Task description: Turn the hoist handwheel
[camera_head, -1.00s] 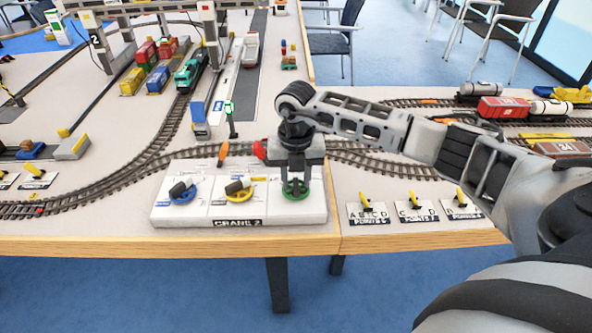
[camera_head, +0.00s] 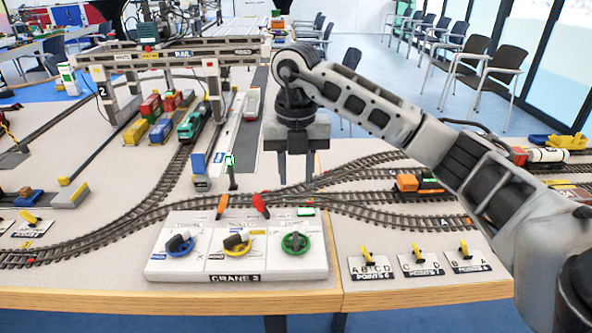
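The white control panel marked CRANE 2 (camera_head: 240,277) lies at the table's front edge. It carries a blue handwheel (camera_head: 180,244), a yellow handwheel (camera_head: 237,243) and a green handwheel (camera_head: 295,242). The small labels by the wheels are too small to read, so I cannot tell which is the hoist. My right gripper (camera_head: 296,177) points down, raised clear of the panel, above and behind the green handwheel in the picture. Its two fingers are apart with nothing between them. My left gripper is out of view. The gantry crane (camera_head: 170,55) stands over the tracks at the back left.
An orange lever (camera_head: 222,206) and a red lever (camera_head: 260,205) stand at the panel's back edge. Several yellow point levers (camera_head: 416,250) sit to the right. Curving tracks, wagons and an orange-black locomotive (camera_head: 417,186) lie behind. My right forearm spans the right side.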

